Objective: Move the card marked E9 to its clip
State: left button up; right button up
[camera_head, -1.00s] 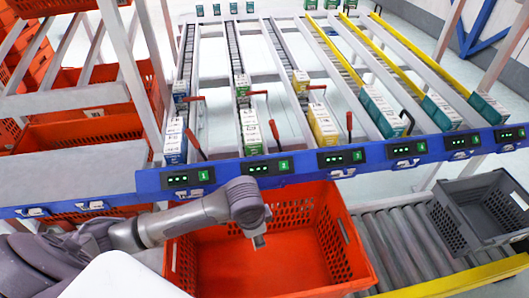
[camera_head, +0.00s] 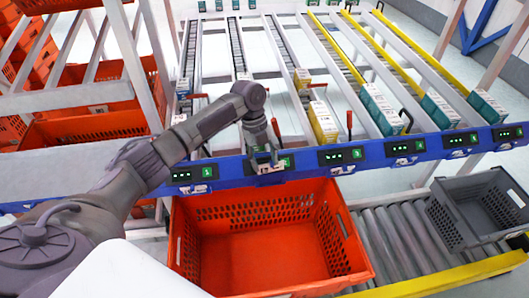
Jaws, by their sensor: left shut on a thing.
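My left gripper (camera_head: 266,158) is at the blue rail, in front of the second display from the left of the flow rack. It is shut on a small pale card (camera_head: 268,168), held against the rail's front face. The mark on the card is too small to read, so I cannot tell that it is E9. The gripper covers part of the rail here, and I cannot tell whether the card sits in a clip. Other clips with white cards show along the blue rail (camera_head: 232,174), such as one under the third display (camera_head: 343,170). My right gripper is not in view.
An empty orange tote (camera_head: 250,281) stands just below the rail. A grey tote (camera_head: 485,215) sits on the roller conveyor (camera_head: 385,250) at right. Boxes, such as a yellow-and-white one (camera_head: 322,124), line the rack lanes, with red levers (camera_head: 349,122) above the rail.

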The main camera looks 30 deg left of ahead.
aim_at(265, 172)
pick_arm(q)
jog(key=shift+w+a+f+m+b, duration=0.1)
jog(key=shift+w+f+m+b, duration=0.1)
jog(key=shift+f+b, duration=0.4)
jog(key=shift+w+a+f+m+b, duration=0.1)
jog(key=shift+w+f+m+b, duration=0.1)
jog(key=shift+f+b, duration=0.4)
jog(key=shift+w+a+f+m+b, duration=0.1)
jog(key=shift+f+m+b, duration=0.1)
jog(key=shift+f+b, duration=0.4)
jog(key=shift+f, duration=0.2)
dwell(0.7)
jog(key=shift+f+b, duration=0.45)
jog(key=shift+f, duration=0.65)
jog(key=shift+s+f, duration=0.35)
jog(key=shift+f, duration=0.1)
jog(key=o, duration=0.8)
jog(key=shift+o, duration=0.5)
jog(key=shift+w, duration=0.1)
